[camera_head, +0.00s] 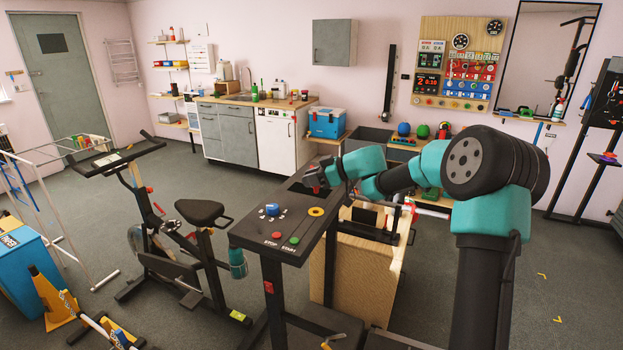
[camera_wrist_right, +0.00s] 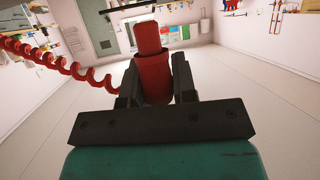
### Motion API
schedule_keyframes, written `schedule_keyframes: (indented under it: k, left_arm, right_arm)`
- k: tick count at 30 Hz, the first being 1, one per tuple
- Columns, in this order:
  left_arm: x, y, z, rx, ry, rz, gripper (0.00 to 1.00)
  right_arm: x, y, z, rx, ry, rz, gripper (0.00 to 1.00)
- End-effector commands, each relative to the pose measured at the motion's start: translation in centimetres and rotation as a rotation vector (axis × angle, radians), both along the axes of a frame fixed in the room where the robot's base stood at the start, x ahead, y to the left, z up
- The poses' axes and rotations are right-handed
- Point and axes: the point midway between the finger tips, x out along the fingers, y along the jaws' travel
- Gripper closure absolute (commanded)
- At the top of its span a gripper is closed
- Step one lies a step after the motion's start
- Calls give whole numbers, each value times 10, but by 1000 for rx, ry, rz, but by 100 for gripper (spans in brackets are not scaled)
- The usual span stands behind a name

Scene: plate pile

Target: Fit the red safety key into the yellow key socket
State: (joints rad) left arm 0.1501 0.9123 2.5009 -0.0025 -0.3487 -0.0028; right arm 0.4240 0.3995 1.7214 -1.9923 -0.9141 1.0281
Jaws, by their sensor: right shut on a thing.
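The red safety key (camera_wrist_right: 155,80) is a red cylinder with a narrower upper section, held between the fingers of my right gripper (camera_wrist_right: 157,85) in the right wrist view. A red coiled cord (camera_wrist_right: 70,68) runs in from the left towards it. In the head view my right gripper (camera_head: 316,180) is over the far end of the dark console, and the key is hard to make out there. The yellow key socket (camera_head: 316,212) is a ring on the console top, nearer the camera than the gripper and apart from it. My left gripper is out of view.
The console (camera_head: 300,225) also bears a blue knob (camera_head: 272,209), a red stop button (camera_head: 277,235) and a green start button (camera_head: 295,240). An exercise bike (camera_head: 200,215) stands to its left. A wooden box (camera_head: 365,270) stands to its right.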

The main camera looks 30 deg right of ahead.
Motion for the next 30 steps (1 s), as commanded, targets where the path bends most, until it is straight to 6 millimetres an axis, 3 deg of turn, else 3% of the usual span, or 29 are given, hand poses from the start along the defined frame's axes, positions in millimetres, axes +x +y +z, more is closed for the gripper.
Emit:
schedule_keyframes:
  k: [21, 30]
  left_arm:
    - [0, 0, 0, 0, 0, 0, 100]
    - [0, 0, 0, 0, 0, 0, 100]
  right_arm:
    - [0, 0, -47, 2, 2, -1, 98]
    - [0, 0, -57, 1, 1, 0, 98]
